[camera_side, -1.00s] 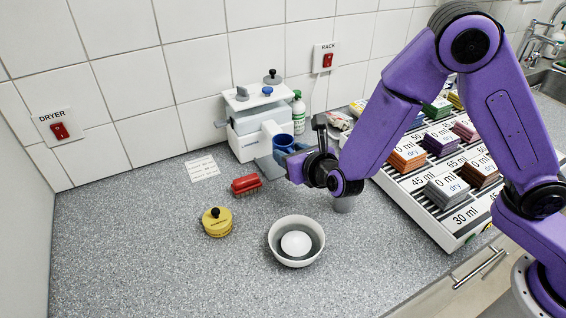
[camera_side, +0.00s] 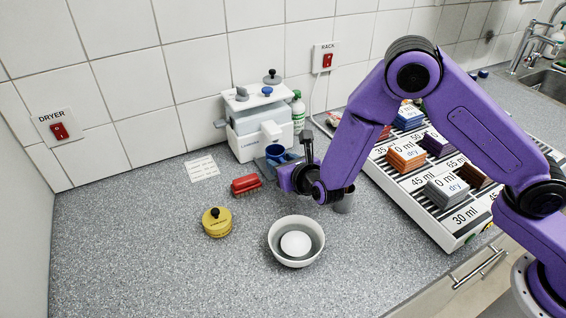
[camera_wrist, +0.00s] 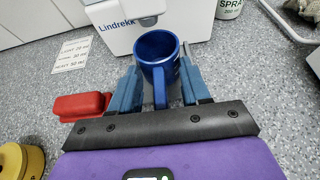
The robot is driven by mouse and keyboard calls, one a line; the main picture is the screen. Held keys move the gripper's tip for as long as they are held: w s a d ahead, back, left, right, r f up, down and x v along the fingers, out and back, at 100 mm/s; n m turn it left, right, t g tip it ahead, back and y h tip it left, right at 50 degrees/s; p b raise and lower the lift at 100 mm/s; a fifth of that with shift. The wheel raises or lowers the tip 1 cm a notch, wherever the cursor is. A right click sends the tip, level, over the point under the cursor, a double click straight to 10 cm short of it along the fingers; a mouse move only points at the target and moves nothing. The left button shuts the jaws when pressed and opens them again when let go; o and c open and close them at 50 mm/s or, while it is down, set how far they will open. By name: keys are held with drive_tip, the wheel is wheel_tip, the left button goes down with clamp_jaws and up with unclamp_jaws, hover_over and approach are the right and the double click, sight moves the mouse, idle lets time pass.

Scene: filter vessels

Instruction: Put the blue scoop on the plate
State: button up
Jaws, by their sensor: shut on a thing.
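The blue scoop (camera_side: 273,153) looks like a small cup with a handle; it also shows in the wrist view (camera_wrist: 156,46), mouth facing up. My gripper (camera_side: 285,168) is shut on the scoop's handle. In the wrist view its two blue fingers (camera_wrist: 158,92) stand either side of the handle. A flat grey plate (camera_side: 262,168) lies at the front of the white Lindrekk machine (camera_side: 258,130), partly hidden by the scoop and my gripper. The scoop is over or at the plate; I cannot tell whether they touch.
A striped rack (camera_side: 440,215) with colored stacks fills the right.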

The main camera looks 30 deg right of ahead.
drive_tip(key=shift+f, duration=0.1)
drive_tip(key=o, duration=1.1)
drive_tip(key=shift+c, duration=0.2)
drive_tip(key=shift+r, duration=0.2)
drive_tip(key=v, duration=1.2)
drive_tip(key=shift+s+f, duration=0.1)
